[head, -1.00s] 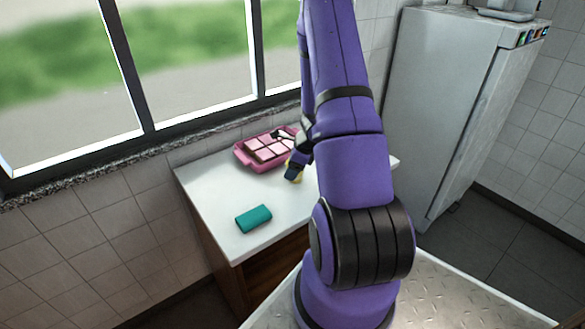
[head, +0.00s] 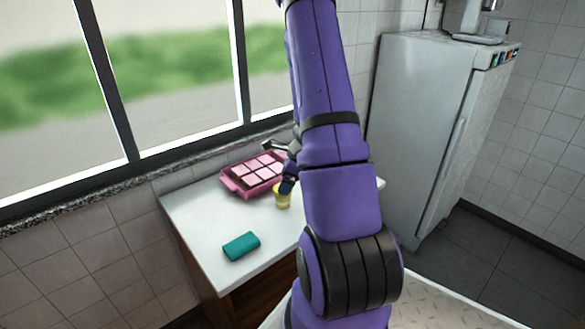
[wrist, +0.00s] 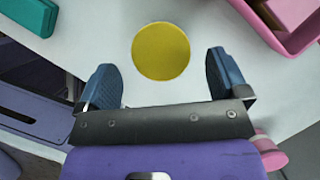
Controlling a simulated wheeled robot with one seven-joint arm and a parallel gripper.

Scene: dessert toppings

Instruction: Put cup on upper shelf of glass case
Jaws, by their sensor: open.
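A yellow cup (head: 282,199) stands on the white counter in the head view, close to the pink tray and partly behind my arm. In the wrist view the cup (wrist: 161,51) shows from above as a plain yellow disc. My gripper (wrist: 161,62) is open, its two blue fingers apart, one to each side of the near part of the cup. I cannot tell the height gap between fingers and cup. In the head view a finger of my gripper (head: 288,184) shows at the cup's top. The glass case is not in view.
A pink tray (head: 229,185) with pale pink squares lies behind the cup. A teal block (head: 241,246) lies near the counter's front left. A window is behind the counter (head: 205,222). A tall grey cabinet (head: 415,120) stands to the right. The counter's left part is mostly clear.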

